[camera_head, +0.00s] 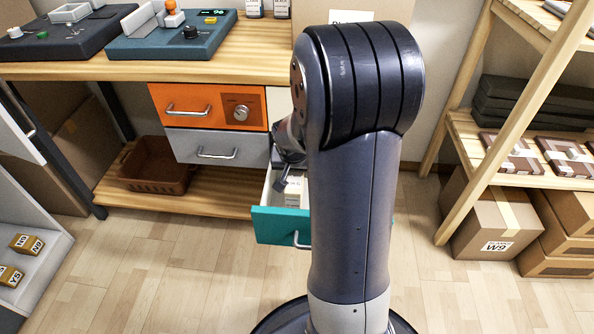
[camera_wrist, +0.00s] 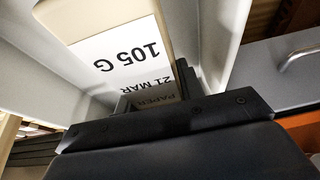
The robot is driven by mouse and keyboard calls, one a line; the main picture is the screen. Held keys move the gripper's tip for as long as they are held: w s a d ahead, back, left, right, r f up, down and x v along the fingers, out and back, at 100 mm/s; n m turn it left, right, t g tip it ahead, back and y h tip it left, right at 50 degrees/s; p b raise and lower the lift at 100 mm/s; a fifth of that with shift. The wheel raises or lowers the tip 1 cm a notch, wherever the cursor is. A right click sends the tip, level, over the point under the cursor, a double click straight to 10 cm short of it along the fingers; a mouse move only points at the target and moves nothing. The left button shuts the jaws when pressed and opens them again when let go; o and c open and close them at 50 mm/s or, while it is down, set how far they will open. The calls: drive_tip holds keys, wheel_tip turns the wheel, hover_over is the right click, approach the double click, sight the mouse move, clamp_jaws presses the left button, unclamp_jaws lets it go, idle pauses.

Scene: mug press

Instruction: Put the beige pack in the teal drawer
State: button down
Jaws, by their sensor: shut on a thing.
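The teal drawer (camera_head: 272,226) is pulled out below the counter, with its white inside partly in view behind my arm. The beige pack (camera_wrist: 108,18) carries a white label reading "105 G" and "21 MAR". It lies between the drawer's pale walls in the wrist view, and part of it shows inside the drawer in the head view (camera_head: 296,190). My gripper (camera_wrist: 158,92) is shut on the pack's near end. In the head view my gripper (camera_head: 283,178) is at the drawer opening, partly hidden by my arm. Contact with the drawer floor cannot be told.
A brown basket (camera_head: 153,170) sits on the low shelf. A wooden rack (camera_head: 480,130) with boxes stands at right. The floor before the drawer is clear.

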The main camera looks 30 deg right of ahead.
drive_tip(key=shift+f+b, duration=0.6)
drive_tip(key=c, duration=0.9)
unclamp_jaws()
drive_tip(key=shift+r, duration=0.1)
drive_tip(key=shift+r+p, duration=0.45)
drive_tip(key=shift+p, duration=0.1)
drive_tip(key=p+v, duration=0.4)
drive_tip(key=v, duration=0.8)
drive_tip(key=shift+d+r, duration=0.1)
drive_tip(key=shift+r, duration=0.05)
